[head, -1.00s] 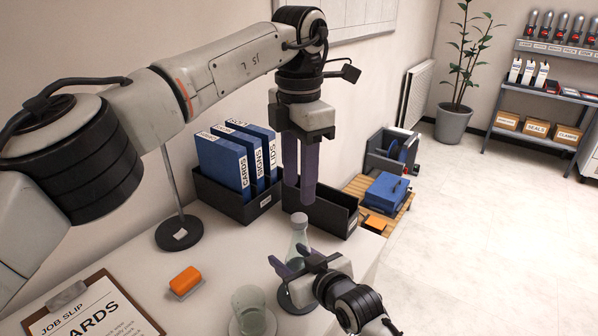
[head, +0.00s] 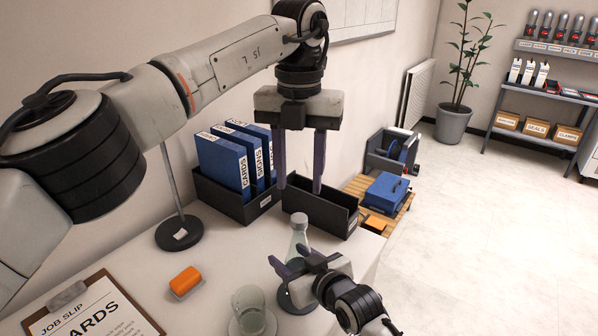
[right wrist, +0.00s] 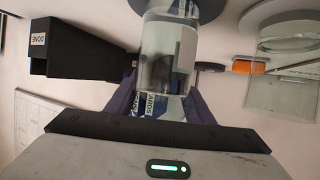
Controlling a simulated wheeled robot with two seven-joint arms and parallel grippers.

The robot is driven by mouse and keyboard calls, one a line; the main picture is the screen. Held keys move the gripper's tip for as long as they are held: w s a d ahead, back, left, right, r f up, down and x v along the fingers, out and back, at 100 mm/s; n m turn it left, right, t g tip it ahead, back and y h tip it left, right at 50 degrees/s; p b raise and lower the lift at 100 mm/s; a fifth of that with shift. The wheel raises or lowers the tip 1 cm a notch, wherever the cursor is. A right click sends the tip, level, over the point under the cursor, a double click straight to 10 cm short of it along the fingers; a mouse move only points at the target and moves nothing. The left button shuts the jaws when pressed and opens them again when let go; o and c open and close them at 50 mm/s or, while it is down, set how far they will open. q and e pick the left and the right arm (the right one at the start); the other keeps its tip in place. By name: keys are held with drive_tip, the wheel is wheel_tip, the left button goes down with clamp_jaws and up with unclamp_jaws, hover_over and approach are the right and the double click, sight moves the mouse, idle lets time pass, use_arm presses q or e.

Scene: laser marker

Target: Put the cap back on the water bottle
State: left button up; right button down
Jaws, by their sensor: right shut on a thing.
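The water bottle (head: 299,239) stands upright near the table's right side, clear with a greenish tint. A grey cap (head: 300,219) shows on top of its neck; I cannot tell how tightly it sits. My right gripper (head: 288,266) is shut on the bottle's body from the right. In the right wrist view the clear bottle (right wrist: 168,55) is between its fingers. My left gripper (head: 300,190) points down above and slightly behind the bottle, fingers apart and empty, clear of the cap.
A drinking glass (head: 249,309) stands left of the bottle. An orange block (head: 185,281) and a clipboard (head: 85,314) lie further left. A black open bin (head: 322,211) and a bin of blue binders (head: 222,165) stand behind.

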sight(299, 218)
use_arm(q)
wheel_tip(299, 218, down, 8)
drive_tip(key=shift+r, duration=0.1)
idle(0.4)
clamp_jaws()
drive_tip(key=shift+o, duration=0.8)
unclamp_jaws()
drive_tip(key=shift+r, duration=0.1)
wheel_tip(299, 218, up, 12)
